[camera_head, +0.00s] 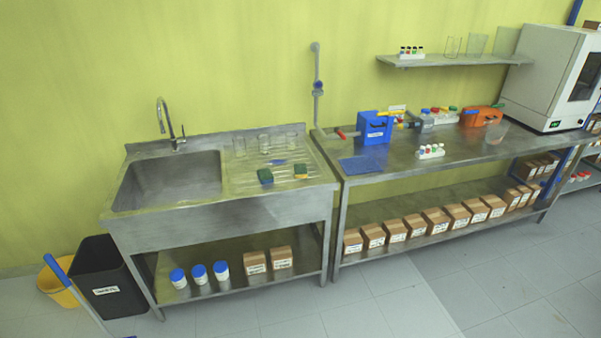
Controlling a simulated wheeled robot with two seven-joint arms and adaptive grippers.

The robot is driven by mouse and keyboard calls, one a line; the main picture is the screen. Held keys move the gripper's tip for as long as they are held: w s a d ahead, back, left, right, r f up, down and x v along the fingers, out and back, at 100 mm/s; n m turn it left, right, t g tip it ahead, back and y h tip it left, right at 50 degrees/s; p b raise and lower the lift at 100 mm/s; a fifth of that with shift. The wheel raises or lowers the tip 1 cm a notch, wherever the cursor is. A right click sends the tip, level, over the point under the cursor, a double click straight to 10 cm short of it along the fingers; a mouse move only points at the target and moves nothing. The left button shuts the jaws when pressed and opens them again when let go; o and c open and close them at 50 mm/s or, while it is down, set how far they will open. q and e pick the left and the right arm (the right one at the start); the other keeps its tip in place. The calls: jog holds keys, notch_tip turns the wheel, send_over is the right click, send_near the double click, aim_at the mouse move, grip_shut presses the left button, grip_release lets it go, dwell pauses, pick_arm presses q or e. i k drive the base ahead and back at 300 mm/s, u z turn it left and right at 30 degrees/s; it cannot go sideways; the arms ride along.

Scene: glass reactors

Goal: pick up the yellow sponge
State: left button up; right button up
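Neither of my grippers shows in the head view, so nothing is seen touching the sponge.
Several clear glasses (265,143) stand behind the sponges, with a small blue item (278,162) between. The sink (170,182) with its faucet (168,125) is left. A steel bench (400,158) stands right. Black (108,278) and yellow (60,288) bins are on the floor.

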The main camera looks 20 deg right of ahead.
aim_at(299, 170)
jog(key=z, duration=0.1)
jog(key=i, duration=2.85)
jog(key=z, duration=0.05)
